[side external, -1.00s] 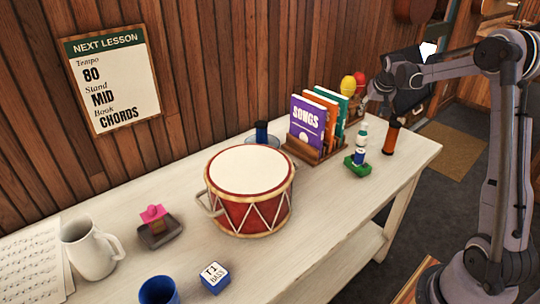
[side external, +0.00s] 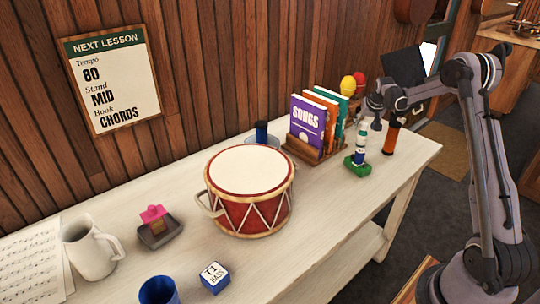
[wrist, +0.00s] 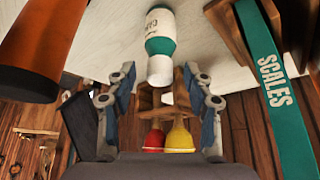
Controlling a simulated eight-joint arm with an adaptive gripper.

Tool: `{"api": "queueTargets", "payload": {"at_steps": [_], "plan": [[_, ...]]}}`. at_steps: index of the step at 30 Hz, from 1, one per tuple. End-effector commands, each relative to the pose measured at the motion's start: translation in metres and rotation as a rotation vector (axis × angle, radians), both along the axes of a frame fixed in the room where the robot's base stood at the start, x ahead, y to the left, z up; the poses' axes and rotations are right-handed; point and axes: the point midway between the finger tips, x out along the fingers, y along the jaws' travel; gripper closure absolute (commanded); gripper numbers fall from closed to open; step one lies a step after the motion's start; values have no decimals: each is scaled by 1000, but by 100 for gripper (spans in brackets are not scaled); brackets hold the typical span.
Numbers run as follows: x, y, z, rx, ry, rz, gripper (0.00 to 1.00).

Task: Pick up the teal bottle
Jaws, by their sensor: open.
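The teal bottle (wrist: 160,42) is white and teal with a label. In the wrist view its white cap end points toward my gripper (wrist: 159,76) and lies between the two fingertips, with clear space at both sides. My gripper is open and empty. In the side view my gripper (side external: 376,106) is above the back right of the table, close over the bottle (side external: 363,129). The bottle's lower part is hard to make out there, behind a blue and white piece on a green base.
An orange and black cylinder (side external: 390,138) stands just right of the bottle. A rack of books (side external: 310,125) is to the left, its teal SCALES book (wrist: 272,90) near in the wrist view. Red and yellow maracas (side external: 348,84) are behind. A drum (side external: 250,190) fills the middle.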

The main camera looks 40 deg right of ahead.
Motion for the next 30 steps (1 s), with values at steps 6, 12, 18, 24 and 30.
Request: {"api": "queueTargets", "payload": {"at_steps": [6, 12, 18, 24, 30], "plan": [[3, -3, -8, 0, 0, 0, 48], [3, -3, -8, 0, 0, 0, 59], [3, -3, -8, 0, 0, 0, 100], [3, -3, -8, 0, 0, 0, 100], [3, -3, 3, 0, 0, 0, 100]]}}
